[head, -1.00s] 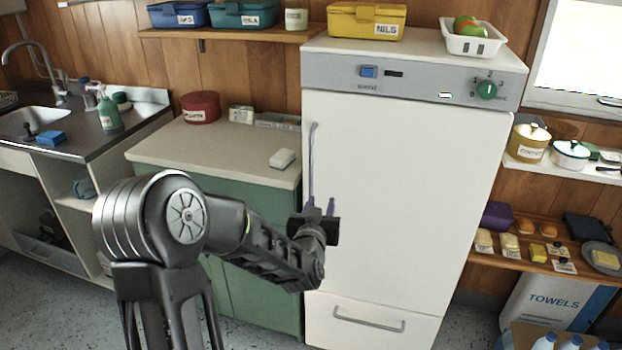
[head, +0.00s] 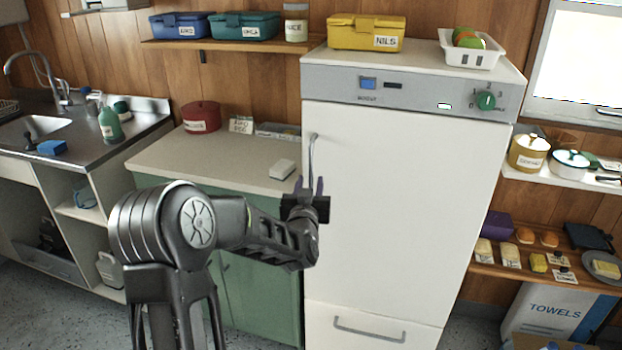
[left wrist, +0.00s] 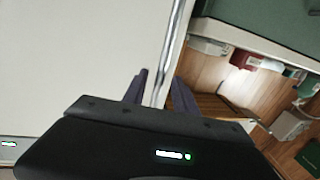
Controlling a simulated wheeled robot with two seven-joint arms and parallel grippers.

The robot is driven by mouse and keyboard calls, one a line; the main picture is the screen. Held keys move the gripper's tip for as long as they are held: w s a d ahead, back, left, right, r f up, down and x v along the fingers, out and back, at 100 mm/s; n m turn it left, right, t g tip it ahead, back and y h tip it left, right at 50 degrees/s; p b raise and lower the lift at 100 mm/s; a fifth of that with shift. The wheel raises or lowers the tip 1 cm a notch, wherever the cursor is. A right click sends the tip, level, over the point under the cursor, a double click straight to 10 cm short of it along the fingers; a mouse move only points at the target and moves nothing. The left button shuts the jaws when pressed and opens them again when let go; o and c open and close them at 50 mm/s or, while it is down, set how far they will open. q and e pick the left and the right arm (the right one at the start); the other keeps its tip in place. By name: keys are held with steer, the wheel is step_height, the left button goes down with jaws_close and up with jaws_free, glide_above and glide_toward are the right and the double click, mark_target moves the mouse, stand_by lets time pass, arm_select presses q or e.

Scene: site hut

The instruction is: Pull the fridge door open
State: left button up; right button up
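The white fridge door (head: 410,190) looks shut. Its long upright metal handle (head: 313,153) is on the door's left edge. My left gripper (head: 309,186) is at the lower part of the handle, with its two dark fingers pointing up and apart. In the left wrist view the handle (left wrist: 172,60) runs between the two spread fingers (left wrist: 160,92), one on each side. I see no clear grip on it. The fridge's lower front, with its own bar handle (head: 369,331), is below the door. My right gripper is not in view.
A green cabinet (head: 255,290) with a pale top stands close on the fridge's left, with a white block (head: 282,169) near its edge. A yellow box (head: 366,33) and a white basket (head: 470,52) sit on the fridge. Shelves (head: 560,276) with food are on the right.

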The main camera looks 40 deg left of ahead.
arm_select(q)
steer(key=shift+x, duration=1.05)
steer(key=shift+c, duration=0.2)
jaws_close()
stand_by(0.4)
